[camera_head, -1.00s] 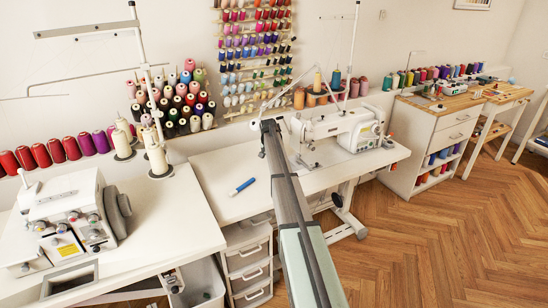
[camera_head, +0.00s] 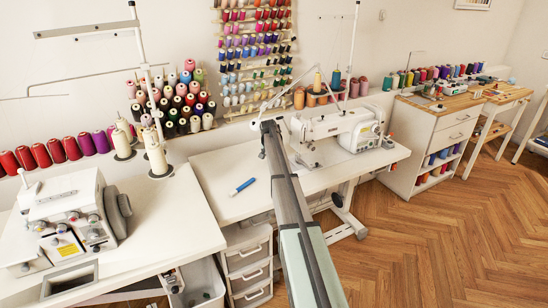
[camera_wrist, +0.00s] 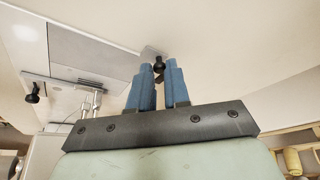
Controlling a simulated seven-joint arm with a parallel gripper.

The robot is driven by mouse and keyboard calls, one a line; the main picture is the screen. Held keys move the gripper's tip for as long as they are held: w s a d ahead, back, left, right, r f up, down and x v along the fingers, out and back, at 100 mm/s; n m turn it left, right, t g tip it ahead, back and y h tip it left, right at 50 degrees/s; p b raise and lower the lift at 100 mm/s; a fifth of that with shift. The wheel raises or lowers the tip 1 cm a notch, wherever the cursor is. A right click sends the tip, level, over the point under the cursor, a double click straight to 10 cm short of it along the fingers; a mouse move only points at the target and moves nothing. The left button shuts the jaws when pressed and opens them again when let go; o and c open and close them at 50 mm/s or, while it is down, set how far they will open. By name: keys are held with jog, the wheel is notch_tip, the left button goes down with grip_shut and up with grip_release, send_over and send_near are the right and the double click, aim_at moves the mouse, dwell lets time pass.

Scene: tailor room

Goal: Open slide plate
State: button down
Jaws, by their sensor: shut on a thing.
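The white sewing machine (camera_head: 358,134) stands on the middle table in the head view. In the wrist view, a black knob (camera_wrist: 158,63) sits at the edge of a small grey metal plate (camera_wrist: 152,51) set in a pale surface. My gripper (camera_wrist: 159,66) has its two blue fingers on either side of this knob, shut on it with a narrow gap between them. The fingers hide part of the plate and the knob's lower part. In the head view my arm hides the gripper and the plate.
A blue pen-like tool (camera_head: 243,186) lies on the middle table. A serger (camera_head: 70,215) stands on the left table. Thread spools line the wall.

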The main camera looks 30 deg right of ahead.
jog(key=shift+a, duration=0.1)
jog(key=a, duration=0.5)
jog(key=shift+a, duration=0.4)
jog(key=c, duration=1.1)
grip_release()
jog(key=v, duration=1.4)
